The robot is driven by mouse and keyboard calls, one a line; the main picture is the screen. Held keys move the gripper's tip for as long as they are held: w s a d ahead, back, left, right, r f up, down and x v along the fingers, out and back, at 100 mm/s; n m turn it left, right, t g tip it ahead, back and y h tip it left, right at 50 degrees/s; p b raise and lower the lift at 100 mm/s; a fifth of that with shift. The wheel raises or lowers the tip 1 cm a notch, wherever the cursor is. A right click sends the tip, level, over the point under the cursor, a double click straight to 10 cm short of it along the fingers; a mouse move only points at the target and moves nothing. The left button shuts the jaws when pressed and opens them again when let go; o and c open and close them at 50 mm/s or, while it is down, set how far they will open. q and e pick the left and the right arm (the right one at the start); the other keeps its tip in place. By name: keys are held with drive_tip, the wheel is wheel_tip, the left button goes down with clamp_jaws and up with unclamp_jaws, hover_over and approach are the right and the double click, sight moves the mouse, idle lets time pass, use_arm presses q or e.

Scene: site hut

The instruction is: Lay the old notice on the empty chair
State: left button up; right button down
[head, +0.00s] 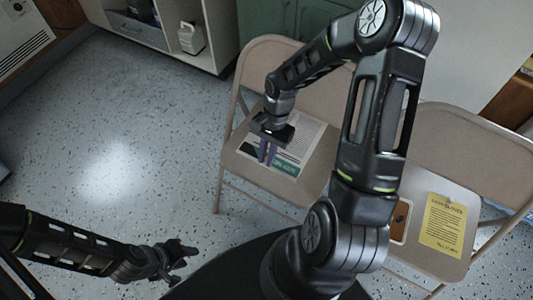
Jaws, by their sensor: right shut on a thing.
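A white printed notice with a dark green band (285,164) is over the seat of the left folding chair (320,172). My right gripper (267,152) comes down from above and is shut on this notice; its purple fingertips lie over the sheet. The notice looks flat and at or just above the seat; I cannot tell whether it touches. Nothing else shows on that seat, though my arm hides part of it. My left gripper (188,255) is low over the floor, far from the chairs; its fingers are too small to judge.
The right folding chair (452,180) bears a yellow notice (443,225) and a brown item (399,222) partly hidden by my arm. An open shelf unit (205,55) and a green cabinet (268,20) stand behind. The speckled floor (110,130) at left is clear.

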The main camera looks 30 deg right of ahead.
wheel_tip(320, 180, down, 7)
drive_tip(key=b, duration=0.5)
drive_tip(key=shift+f, duration=0.15)
drive_tip(key=shift+f+b, duration=0.35)
drive_tip(key=shift+f, duration=0.15)
idle(0.4)
drive_tip(key=c, duration=1.6)
unclamp_jaws()
drive_tip(key=shift+c, duration=0.2)
drive_tip(key=o, duration=0.3)
drive_tip(key=p+v, duration=0.1)
drive_tip(key=v, duration=0.6)
drive_tip(key=shift+d+r+p, duration=0.1)
drive_tip(key=shift+r+p, duration=0.3)
